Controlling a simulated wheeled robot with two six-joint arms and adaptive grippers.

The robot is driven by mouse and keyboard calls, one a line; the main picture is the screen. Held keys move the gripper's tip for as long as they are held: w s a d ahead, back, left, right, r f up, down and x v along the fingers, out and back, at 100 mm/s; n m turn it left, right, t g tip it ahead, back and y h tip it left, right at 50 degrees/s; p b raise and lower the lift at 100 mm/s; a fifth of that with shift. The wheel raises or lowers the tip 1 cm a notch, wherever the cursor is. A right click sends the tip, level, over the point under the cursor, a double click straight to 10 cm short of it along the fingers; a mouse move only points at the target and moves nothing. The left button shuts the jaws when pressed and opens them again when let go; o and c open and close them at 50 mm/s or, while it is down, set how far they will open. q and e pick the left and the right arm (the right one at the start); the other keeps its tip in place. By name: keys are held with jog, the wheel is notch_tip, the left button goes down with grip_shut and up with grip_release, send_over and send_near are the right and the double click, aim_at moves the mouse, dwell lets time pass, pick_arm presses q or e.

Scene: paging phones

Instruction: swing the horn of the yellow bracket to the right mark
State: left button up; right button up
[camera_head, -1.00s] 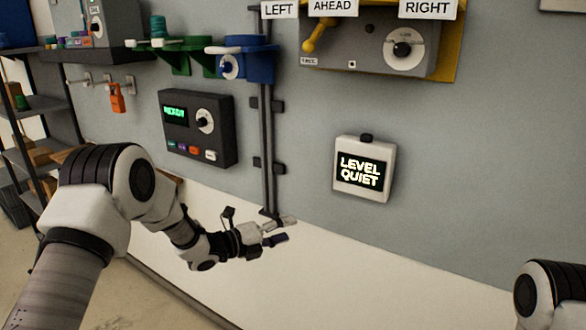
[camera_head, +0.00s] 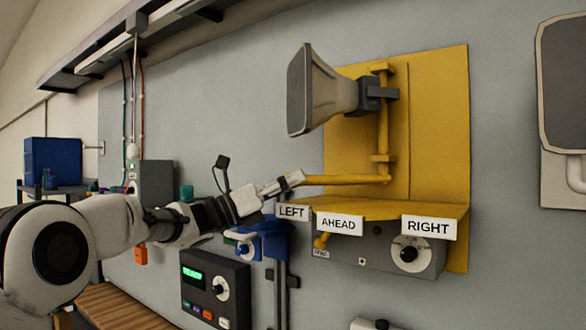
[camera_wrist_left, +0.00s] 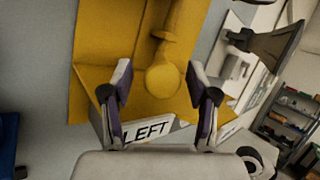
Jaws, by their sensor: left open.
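The yellow bracket (camera_head: 430,110) is fixed to the wall. Its grey horn (camera_head: 310,90) sits on a yellow upright post and faces left. A yellow lever (camera_head: 345,180) runs left from the post, its end above the LEFT mark (camera_head: 292,212). The AHEAD mark (camera_head: 338,225) and the RIGHT mark (camera_head: 428,227) are further right on the shelf edge. My left gripper (camera_head: 296,178) is at the lever's free end. In the left wrist view, my open left gripper (camera_wrist_left: 162,88) has the lever's round end (camera_wrist_left: 163,80) between its fingers; contact is unclear. My right gripper is out of view.
Below the shelf is a grey box with a dial (camera_head: 409,253). A blue holder (camera_head: 268,240) and a dark control box (camera_head: 215,288) are lower left. The wall between bracket and panel is clear.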

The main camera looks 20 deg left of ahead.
pick_arm(q)
jog(key=shift+d+r, duration=0.25)
jog(key=shift+s+a, duration=0.25)
jog(key=shift+a, duration=0.15)
jog(key=shift+c, duration=1.4)
jog(key=shift+w+f, duration=0.15)
jog(key=shift+w, duration=0.05)
grip_shut()
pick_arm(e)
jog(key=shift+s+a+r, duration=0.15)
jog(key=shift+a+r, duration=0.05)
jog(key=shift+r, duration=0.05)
pick_arm(q)
jog(key=shift+s+b, duration=0.2)
jog(key=shift+b, duration=0.2)
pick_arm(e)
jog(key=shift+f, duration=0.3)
